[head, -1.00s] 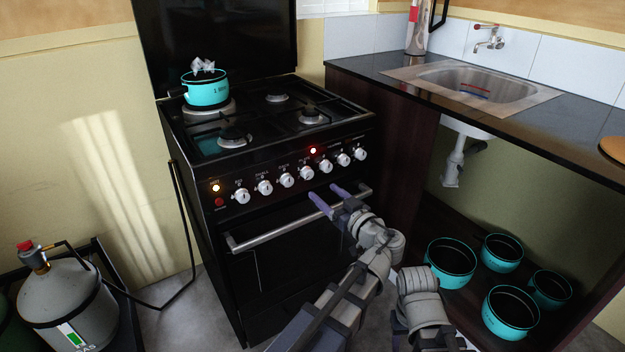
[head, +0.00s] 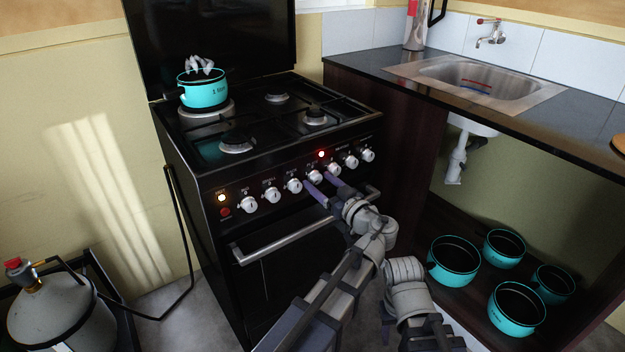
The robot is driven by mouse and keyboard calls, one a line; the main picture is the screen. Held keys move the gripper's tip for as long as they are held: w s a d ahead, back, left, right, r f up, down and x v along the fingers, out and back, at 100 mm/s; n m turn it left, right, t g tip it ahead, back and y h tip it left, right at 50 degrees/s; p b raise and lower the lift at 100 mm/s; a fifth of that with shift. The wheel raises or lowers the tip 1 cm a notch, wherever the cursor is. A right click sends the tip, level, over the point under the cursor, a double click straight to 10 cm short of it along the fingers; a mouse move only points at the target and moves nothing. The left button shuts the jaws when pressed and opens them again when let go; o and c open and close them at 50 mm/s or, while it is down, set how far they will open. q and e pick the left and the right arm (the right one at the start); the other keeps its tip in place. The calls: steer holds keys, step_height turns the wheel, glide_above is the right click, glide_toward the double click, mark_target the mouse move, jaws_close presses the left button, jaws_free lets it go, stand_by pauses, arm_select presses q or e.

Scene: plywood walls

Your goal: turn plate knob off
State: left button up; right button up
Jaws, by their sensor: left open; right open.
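The black stove (head: 205,175) has a row of several white knobs on its front panel. The labels are too small to read, so I cannot tell which is the plate knob. My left gripper (head: 319,178) is open in front of the panel, its purple fingertips near a middle knob (head: 315,176); I cannot tell whether they touch it. A red light (head: 321,154) glows above this area and an orange light (head: 221,198) glows at the panel's left. A turquoise pot (head: 203,92) sits on the back-left plate (head: 214,114). My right arm shows at the bottom, but its fingers are not visible.
The oven handle (head: 290,240) runs below the knobs, close under my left gripper. A dark counter with a sink (head: 480,80) stands right of the stove. Several turquoise pots (head: 453,262) sit on the shelf beneath. A gas cylinder (head: 60,315) stands at the left.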

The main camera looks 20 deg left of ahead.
arm_select(q)
jaws_close()
stand_by(0.6)
